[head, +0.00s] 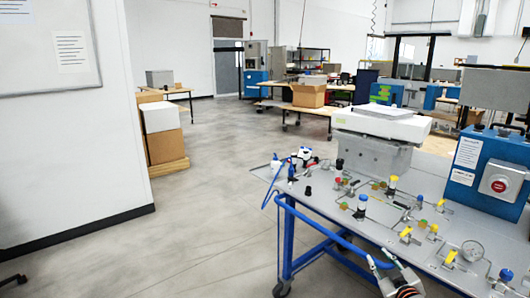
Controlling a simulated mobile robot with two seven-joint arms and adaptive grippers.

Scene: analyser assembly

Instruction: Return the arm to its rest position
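My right gripper (381,258) shows at the bottom edge, right of centre, in front of the cart's near edge. Its two fingertips look apart, with no object visible between them. It overlaps the blue rail of the cart in the picture; I cannot tell whether it touches. The rest of my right arm is mostly out of the frame. My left arm and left gripper are not in view.
A blue-framed cart with a grey top (325,214) fills the lower right, bearing yellow-handled valves (392,183), gauges and a grey bin (372,156). A blue control box (475,165) stands at right. The floor (200,235) left of the cart is clear. Boxes (165,146) stand by the wall.

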